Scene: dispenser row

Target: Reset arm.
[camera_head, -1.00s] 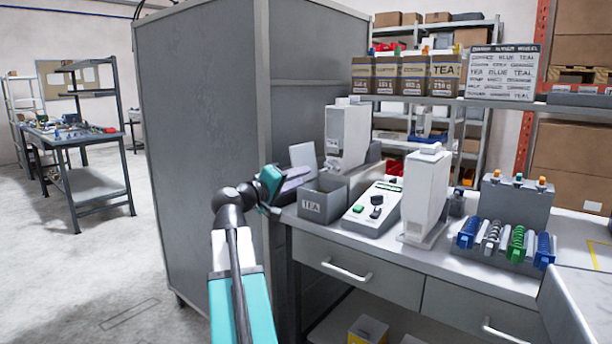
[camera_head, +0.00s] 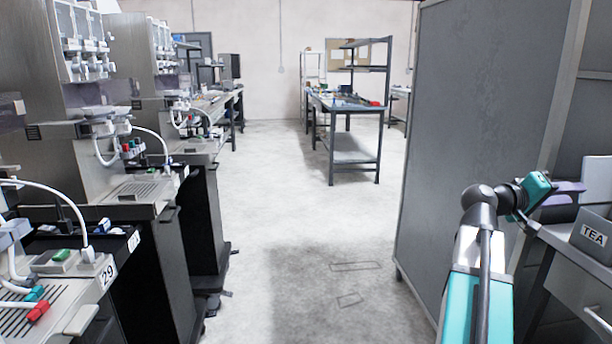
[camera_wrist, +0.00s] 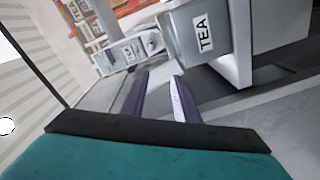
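My gripper (camera_head: 578,190) is at the right of the head view, beside the edge of the dispenser counter and near a grey bin labelled TEA (camera_head: 592,236). In the wrist view my gripper (camera_wrist: 160,75) shows two purple fingers held apart, with nothing between them. The TEA bin (camera_wrist: 202,38) stands just beyond the fingertips in that view, seen tilted. My arm reaches up from the lower right of the head view and bends at the elbow toward the counter.
A tall grey cabinet (camera_head: 480,130) stands close to my arm's left side. Machines on black stands (camera_head: 188,225) line the left. Open floor (camera_head: 290,220) lies between them. A workbench with shelves (camera_head: 345,105) stands at the back.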

